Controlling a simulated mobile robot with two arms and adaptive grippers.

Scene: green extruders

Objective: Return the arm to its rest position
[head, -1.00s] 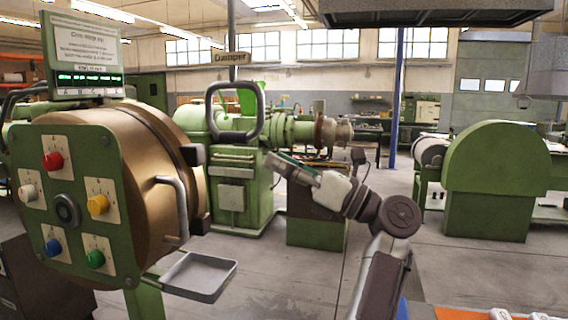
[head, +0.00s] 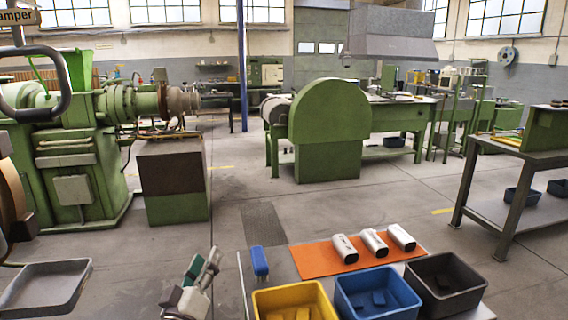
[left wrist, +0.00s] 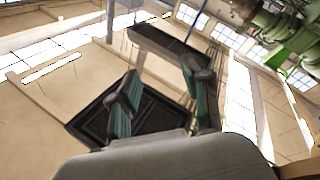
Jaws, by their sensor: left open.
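My left gripper (head: 204,263) shows low in the head view, left of centre. Its fingers point upward and have green pads. The left wrist view shows the two fingers (left wrist: 160,78) spread apart, with nothing between them. That view looks up at the ceiling, windows and a dark hood. The gripper is apart from the grey tray (head: 45,285) at the lower left and from the bins on its right. Most of my left arm is below the picture's edge. My right gripper is not in view.
Yellow (head: 295,302), blue (head: 350,310) and dark (head: 412,300) bins stand at the bottom right. A small blue object (head: 260,262) is near the gripper. Green machines stand farther back, with open floor between.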

